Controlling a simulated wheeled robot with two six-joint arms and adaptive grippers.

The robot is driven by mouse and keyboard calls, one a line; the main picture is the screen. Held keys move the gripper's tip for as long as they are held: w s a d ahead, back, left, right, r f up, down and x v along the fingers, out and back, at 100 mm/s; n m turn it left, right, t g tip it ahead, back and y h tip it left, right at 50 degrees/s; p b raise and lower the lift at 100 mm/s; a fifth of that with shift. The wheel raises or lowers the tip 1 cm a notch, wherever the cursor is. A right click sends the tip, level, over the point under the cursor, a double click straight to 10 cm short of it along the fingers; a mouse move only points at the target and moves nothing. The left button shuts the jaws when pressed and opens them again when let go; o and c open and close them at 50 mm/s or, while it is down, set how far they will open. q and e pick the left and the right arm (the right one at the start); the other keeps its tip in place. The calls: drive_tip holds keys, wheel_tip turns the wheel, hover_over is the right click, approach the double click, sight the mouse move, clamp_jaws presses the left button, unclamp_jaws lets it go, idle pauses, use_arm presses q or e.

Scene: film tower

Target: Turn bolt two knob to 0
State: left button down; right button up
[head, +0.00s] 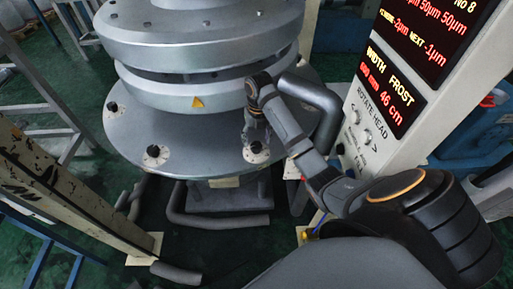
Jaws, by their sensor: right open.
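Small dark bolt knobs on pale round dials sit along the rim of the grey round plate (205,150). One knob (112,106) is at the left edge, one knob (154,151) at the front left, and one knob (256,148) at the front right. I cannot read their numbers or which is bolt two. My right gripper (255,136) is open and points down just over the front right knob, partly covering it. I cannot tell whether the fingers touch it. My left gripper is not in view.
Stacked metal rings (195,45) with a yellow triangle mark (197,102) rise behind the plate. A control panel (375,140) with red displays stands at the right, close to my right arm. A worn beige beam (75,190) crosses the left side. Grey pipes (220,218) lie below the plate.

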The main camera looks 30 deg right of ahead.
sight(256, 145)
wheel_tip(256, 145, down, 3)
drive_tip(key=shift+r+p, duration=0.2)
drive_tip(key=shift+p, duration=0.5)
drive_tip(key=shift+f, duration=0.15)
drive_tip(key=c, duration=1.2)
drive_tip(key=shift+o, duration=0.2)
drive_tip(key=shift+m+p, duration=0.4)
drive_tip(key=shift+p, duration=0.15)
drive_tip(key=m+p, duration=0.6)
drive_tip(key=p, duration=0.1)
drive_tip(key=m+p, duration=0.3)
drive_tip(key=shift+r, duration=0.25)
drive_tip(key=m+p, duration=0.2)
drive_tip(key=m, duration=0.1)
drive_tip(key=shift+f+m+p, duration=0.1)
drive_tip(key=shift+m+p, duration=0.2)
drive_tip(key=shift+p, duration=0.05)
drive_tip(key=shift+f+m+p, duration=0.15)
drive_tip(key=shift+m+p, duration=0.15)
drive_tip(key=shift+m, duration=0.9)
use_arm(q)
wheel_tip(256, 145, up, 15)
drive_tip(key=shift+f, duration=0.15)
use_arm(e)
drive_tip(key=shift+m+h, duration=0.3)
drive_tip(key=shift+m, duration=0.9)
